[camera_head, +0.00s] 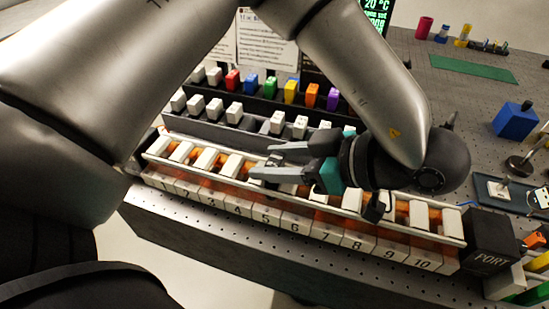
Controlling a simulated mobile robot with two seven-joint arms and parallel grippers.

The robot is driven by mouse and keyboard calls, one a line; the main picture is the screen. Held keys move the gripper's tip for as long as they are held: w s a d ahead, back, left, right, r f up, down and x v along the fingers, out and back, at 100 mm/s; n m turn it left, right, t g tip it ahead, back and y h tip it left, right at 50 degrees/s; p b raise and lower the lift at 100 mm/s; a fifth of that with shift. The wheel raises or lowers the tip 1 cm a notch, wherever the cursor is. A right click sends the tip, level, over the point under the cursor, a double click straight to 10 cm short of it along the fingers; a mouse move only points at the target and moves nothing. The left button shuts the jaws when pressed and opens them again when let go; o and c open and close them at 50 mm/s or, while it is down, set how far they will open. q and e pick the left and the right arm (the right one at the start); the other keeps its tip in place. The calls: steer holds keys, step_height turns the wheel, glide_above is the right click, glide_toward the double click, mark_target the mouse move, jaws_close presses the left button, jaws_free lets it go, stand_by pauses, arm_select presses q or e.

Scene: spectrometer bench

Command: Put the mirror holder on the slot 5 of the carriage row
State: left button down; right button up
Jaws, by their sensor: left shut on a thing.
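My left gripper (268,161) comes in over the middle of the carriage row (342,238), with its fingertips pointing left. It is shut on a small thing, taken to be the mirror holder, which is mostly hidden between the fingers. The fingertips are above the row around the slots labelled 4 and 5 (265,217). I cannot tell whether the held thing touches the row. The row is a long rail with white blocks and numbered labels along its front. My right gripper is out of view.
Behind the row stand racks with white blocks and coloured pieces, such as a red one (232,80) and a purple one (333,99). A black box marked PORT (490,243) stands at the row's right end. A blue block (513,119) and a green mat (471,67) lie at right.

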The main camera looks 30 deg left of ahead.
arm_select(q)
steer(key=shift+c, duration=1.4)
jaws_free()
steer(key=shift+r, duration=0.15)
steer(key=p+v, duration=0.2)
steer(key=v, duration=1)
